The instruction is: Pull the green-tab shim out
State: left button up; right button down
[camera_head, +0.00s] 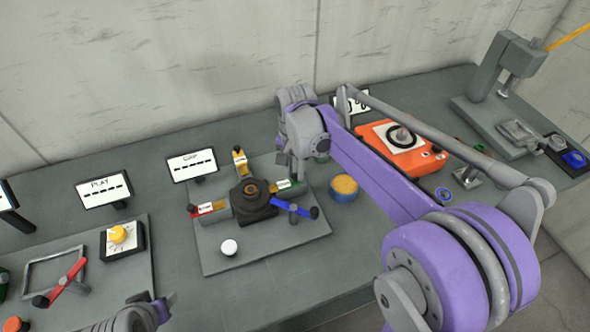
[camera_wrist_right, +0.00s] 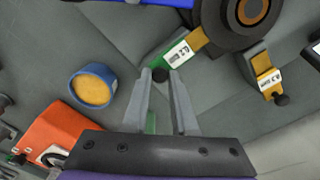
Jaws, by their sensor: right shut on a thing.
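The green-tab shim (camera_head: 287,187) sticks out from the right side of a dark block with a copper-coloured centre (camera_head: 251,188). In the right wrist view the green tab (camera_wrist_right: 193,38) bears a white label and ends in a black knob (camera_wrist_right: 160,74). My right gripper (camera_head: 294,180) is over the shim's outer end. In the wrist view its two fingertips (camera_wrist_right: 161,77) are shut on the knob end. The shim's inner end is hidden in the block.
Red (camera_head: 208,208), yellow (camera_head: 240,162) and blue (camera_head: 293,209) tabs also stick out of the block. A blue cup with yellow contents (camera_head: 343,188) stands close to the right. A white button (camera_head: 229,248) is at the plate's front. A sign (camera_head: 192,165) stands behind.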

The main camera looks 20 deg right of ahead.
jog(key=shift+d, duration=0.1)
dwell(0.4)
pick_arm(q)
jog(key=shift+s+f, duration=0.1)
jog(key=shift+f, duration=0.05)
jog(key=shift+a, duration=0.15)
pick_arm(e)
jog(key=d, duration=0.3)
jog(key=shift+s+d, duration=0.1)
jog(key=shift+d, duration=0.15)
jog(key=c, duration=1)
grip_release()
jog(key=shift+c, duration=0.2)
pick_arm(q)
jog(key=shift+d, duration=0.2)
pick_arm(e)
jog(key=o, duration=0.3)
jog(key=shift+d, duration=0.15)
jog(key=shift+o, duration=0.2)
pick_arm(q)
jog(key=shift+a, duration=0.1)
jog(key=shift+w+r, duration=0.2)
jog(key=shift+r, duration=0.2)
pick_arm(e)
notch_tip(320, 180, up, 11)
pick_arm(q)
jog(key=shift+s, duration=0.1)
pick_arm(e)
jog(key=shift+s+f, duration=0.1)
jog(key=shift+f, duration=0.05)
